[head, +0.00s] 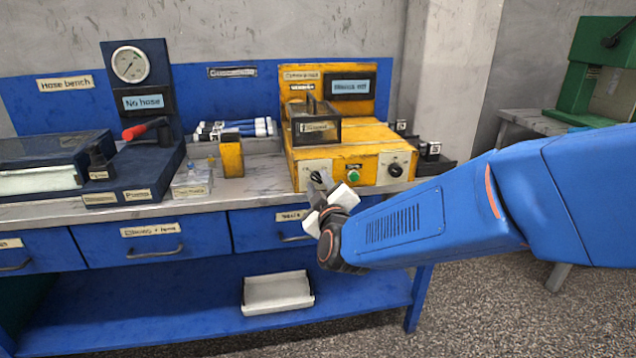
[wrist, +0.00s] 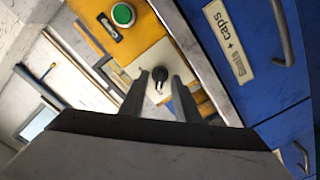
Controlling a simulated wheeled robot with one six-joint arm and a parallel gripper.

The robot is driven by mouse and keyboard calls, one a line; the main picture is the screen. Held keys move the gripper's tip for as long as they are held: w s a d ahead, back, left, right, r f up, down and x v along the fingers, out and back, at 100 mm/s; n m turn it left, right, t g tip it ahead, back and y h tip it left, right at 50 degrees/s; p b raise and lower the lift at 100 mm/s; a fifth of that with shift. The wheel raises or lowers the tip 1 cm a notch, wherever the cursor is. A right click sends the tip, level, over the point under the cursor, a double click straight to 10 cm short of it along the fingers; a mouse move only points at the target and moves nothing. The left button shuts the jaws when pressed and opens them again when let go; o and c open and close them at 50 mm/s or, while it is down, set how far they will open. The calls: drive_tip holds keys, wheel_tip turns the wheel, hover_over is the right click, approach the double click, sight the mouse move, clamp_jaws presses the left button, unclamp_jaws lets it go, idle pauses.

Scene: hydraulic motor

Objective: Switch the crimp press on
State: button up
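The crimp press (head: 366,137) is a yellow machine on the right part of the bench, with a light blue display (head: 351,87) whose small text seems to end in "off". Its front has a black rotary switch (head: 316,177) on a pale plate at left, a green button (head: 353,177) in the middle and a black knob (head: 395,170) at right. My gripper (head: 322,196) is at the left switch. In the wrist view its fingers (wrist: 162,92) are apart, with the black switch (wrist: 160,74) just beyond and between their tips. Contact cannot be told. The green button (wrist: 123,14) shows too.
Blue drawers (head: 156,241) lie below the bench top, and a white tray (head: 277,291) rests on the lower shelf.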

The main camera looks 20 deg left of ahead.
drive_tip(key=shift+w+a, duration=0.3)
drive_tip(key=shift+w, duration=0.3)
clamp_jaws()
drive_tip(key=c, duration=0.7)
unclamp_jaws()
